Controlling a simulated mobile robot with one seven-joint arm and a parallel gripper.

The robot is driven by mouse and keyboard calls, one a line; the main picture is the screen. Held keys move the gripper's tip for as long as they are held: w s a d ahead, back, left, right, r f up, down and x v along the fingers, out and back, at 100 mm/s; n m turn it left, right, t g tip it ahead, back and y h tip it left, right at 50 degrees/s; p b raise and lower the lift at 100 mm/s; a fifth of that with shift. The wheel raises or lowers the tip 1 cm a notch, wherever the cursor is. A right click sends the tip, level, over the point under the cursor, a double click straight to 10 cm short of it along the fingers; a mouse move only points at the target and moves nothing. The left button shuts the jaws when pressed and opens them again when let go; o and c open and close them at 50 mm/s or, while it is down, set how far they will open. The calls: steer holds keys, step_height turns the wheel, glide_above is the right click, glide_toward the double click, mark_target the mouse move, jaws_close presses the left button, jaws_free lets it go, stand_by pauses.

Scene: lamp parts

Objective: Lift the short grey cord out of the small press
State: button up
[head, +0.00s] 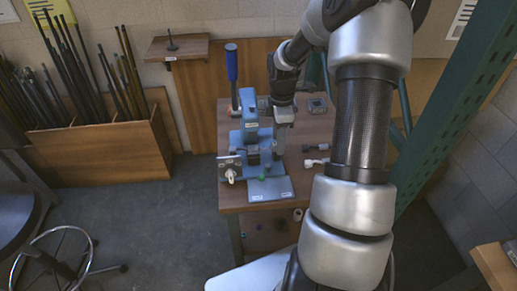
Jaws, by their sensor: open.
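The small press (250,132) is blue, with a long blue-handled lever (231,62) rising at its back left, and stands on a small wooden table. A small dark grey shape (254,153) shows low in the middle of the press; it is too small to tell if it is the short grey cord. My gripper (281,142) points down at the right side of the press, close beside it. Its jaws are open, but the gap between the fingers is hard to see from here. Whether it touches anything cannot be told.
A dark grey piece (317,148) and a white piece (316,162) lie on the table (300,185) right of the press. A blue-grey plate (270,190) lies in front. A wooden bin of rods (100,150) stands left; a green upright (455,100) stands right.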

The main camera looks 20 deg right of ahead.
steer(key=shift+f, duration=0.55)
jaws_close()
steer(key=shift+r, duration=0.1)
